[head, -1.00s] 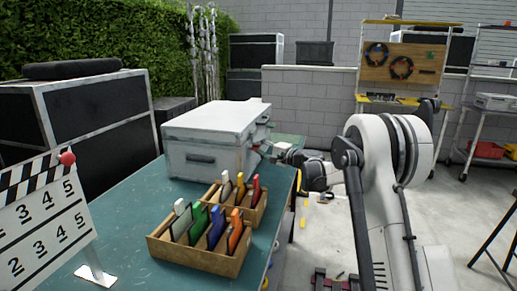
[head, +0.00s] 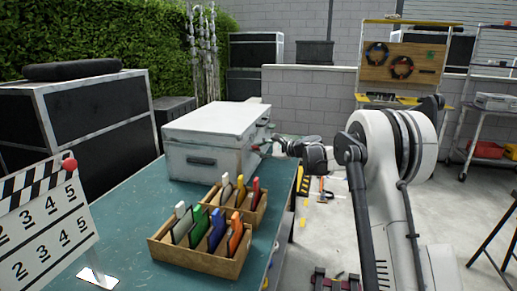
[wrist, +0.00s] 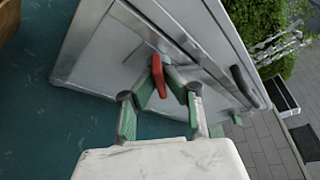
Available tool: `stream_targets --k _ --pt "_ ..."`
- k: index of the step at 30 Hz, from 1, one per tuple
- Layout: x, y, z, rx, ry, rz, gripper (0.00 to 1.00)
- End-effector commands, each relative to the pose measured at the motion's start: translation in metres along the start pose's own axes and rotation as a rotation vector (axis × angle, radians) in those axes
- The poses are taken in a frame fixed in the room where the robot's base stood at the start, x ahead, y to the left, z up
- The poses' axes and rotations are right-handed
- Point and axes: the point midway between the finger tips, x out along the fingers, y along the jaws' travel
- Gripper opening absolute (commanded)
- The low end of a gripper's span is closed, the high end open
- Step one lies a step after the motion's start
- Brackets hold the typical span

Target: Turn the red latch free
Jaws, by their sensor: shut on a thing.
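A pale grey-white case (head: 215,130) stands on the teal table. Its side with the red latch (wrist: 158,74) faces my wrist camera. The latch is a short red lever, slanted in the wrist view, close to a metal edge strip of the case. My gripper (wrist: 162,88) has green-sided fingers, bent inward around the latch and closed on its lower part. In the head view my gripper (head: 271,148) is at the right side of the case, and the latch is too small there to make out clearly.
Two wooden boxes with coloured cards, the nearer one (head: 205,257) and the farther one (head: 238,212), stand on the table (head: 135,225) in front of the case. A clapperboard (head: 45,215) is at the near left. A dark handle (wrist: 245,87) juts from the case.

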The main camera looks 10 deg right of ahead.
Motion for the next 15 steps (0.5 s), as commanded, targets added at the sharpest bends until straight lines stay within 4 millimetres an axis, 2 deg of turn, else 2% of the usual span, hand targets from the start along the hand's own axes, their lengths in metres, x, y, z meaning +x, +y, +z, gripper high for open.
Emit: stream_targets --k 15 --pt "-0.0001 -0.0026 -0.0009 0.453 0.0 0.189 0.0"
